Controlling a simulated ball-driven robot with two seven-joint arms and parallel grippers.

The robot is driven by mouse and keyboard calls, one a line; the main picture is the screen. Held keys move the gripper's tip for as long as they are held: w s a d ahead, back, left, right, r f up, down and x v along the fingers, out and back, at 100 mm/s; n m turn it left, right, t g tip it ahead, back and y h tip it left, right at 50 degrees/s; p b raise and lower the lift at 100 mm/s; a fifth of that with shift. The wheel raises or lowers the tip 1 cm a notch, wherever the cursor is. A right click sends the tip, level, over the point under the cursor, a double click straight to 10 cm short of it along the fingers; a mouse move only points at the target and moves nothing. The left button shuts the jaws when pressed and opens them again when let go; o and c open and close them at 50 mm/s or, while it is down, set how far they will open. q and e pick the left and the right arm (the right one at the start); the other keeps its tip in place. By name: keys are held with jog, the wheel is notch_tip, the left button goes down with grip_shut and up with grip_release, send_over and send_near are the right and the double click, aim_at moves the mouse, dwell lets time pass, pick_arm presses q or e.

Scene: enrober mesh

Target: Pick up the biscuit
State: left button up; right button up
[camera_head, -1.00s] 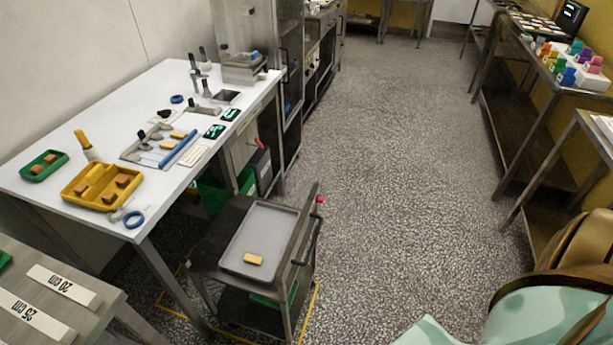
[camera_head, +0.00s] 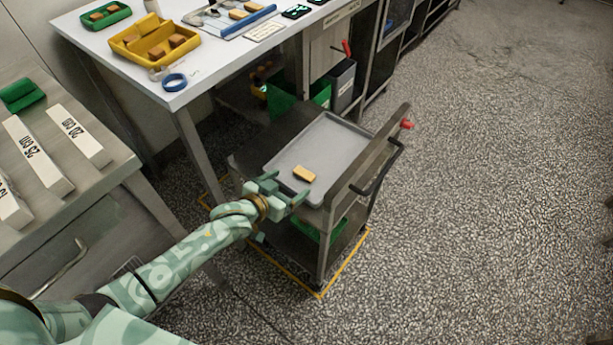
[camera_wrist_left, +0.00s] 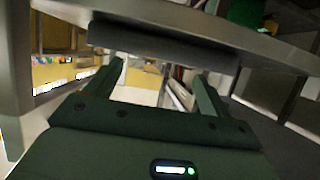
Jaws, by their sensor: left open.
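A tan, oblong biscuit (camera_head: 304,173) lies flat on a grey tray (camera_head: 335,140) on top of a dark metal cart. My left gripper (camera_head: 287,187) is at the tray's near edge in the head view, just short of the biscuit, with its fingers apart and empty. In the left wrist view its two fingers (camera_wrist_left: 158,78) stand apart. A dark bar (camera_wrist_left: 160,46) crosses beyond the fingertips there, and the biscuit does not show in that view. My right gripper is not in view.
The cart's push handle (camera_head: 381,166) rises at the tray's right side. A white table with a yellow bin (camera_head: 128,52) and a blue tape ring (camera_head: 174,82) stands behind left. A steel bench with labelled white blocks (camera_head: 77,134) is at left. Floor at right is clear.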

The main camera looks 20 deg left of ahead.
aim_at(302, 175)
pick_arm(q)
jog(key=shift+x, duration=0.8)
jog(key=b+x, duration=0.1)
jog(key=x, duration=0.1)
jog(key=b+x, duration=0.2)
jog(key=shift+s+f, duration=0.15)
jog(key=shift+f, duration=0.05)
jog(key=shift+w+d+f+b, duration=0.1)
jog(key=shift+w+b, duration=0.3)
jog(key=shift+w, duration=0.2)
jog(key=shift+r, duration=0.25)
jog(key=c, duration=0.9)
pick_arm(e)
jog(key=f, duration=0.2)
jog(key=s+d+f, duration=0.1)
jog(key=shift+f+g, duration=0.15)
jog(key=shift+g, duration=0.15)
